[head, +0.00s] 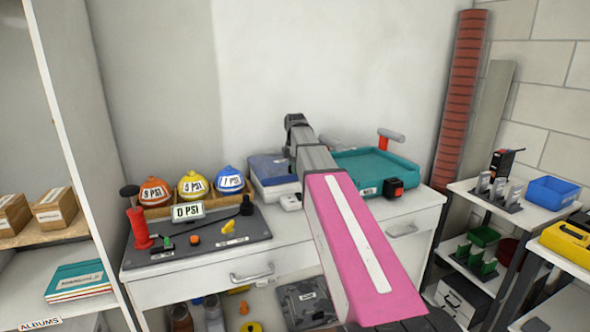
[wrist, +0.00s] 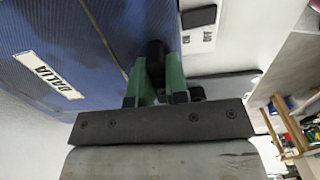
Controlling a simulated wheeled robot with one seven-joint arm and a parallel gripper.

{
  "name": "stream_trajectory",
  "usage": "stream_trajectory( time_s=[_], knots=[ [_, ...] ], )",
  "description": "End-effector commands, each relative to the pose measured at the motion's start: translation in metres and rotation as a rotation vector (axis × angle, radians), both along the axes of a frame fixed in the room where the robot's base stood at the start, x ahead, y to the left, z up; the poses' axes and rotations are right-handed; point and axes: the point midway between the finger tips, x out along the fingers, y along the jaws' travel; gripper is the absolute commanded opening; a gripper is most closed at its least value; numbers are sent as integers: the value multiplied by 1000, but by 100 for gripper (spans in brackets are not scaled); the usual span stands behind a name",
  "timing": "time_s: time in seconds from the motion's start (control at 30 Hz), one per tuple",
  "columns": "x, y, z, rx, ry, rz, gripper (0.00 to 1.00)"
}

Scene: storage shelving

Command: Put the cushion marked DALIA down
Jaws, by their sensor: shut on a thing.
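The cushion marked DALIA is a blue ribbed pad (wrist: 70,40) with a white name label, filling the upper left of the wrist view. In the head view a blue pad (head: 268,168), which looks like it, is at the left of my arm above the workbench, partly hidden by the arm. My gripper's green fingers (wrist: 158,80) are shut around a dark rounded piece at the cushion's edge. How far the cushion is from the worktop cannot be told.
A teal tray-like pad (head: 375,170) lies right of my arm. A dark mat (head: 200,240) with a 0 PSI display (head: 187,212) and a red pump (head: 139,228) is at the left. Three coloured PSI-marked domes stand behind it. A small white device (head: 290,202) lies near the arm.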

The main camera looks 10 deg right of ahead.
Motion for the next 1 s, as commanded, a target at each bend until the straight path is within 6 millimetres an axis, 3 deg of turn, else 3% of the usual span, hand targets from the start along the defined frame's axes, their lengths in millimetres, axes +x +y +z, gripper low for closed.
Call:
stream_trajectory(
  time_s=[0.4,0.43,0.5,0.83,1.0],
  knots=[
    [0,0,-7,0,-1,0,0],
    [0,0,-8,0,0,0,18],
    [0,0,-7,0,-1,0,40],
    [0,0,-6,0,-1,0,40],
    [1,0,9,0,-3,0,40]
  ],
)
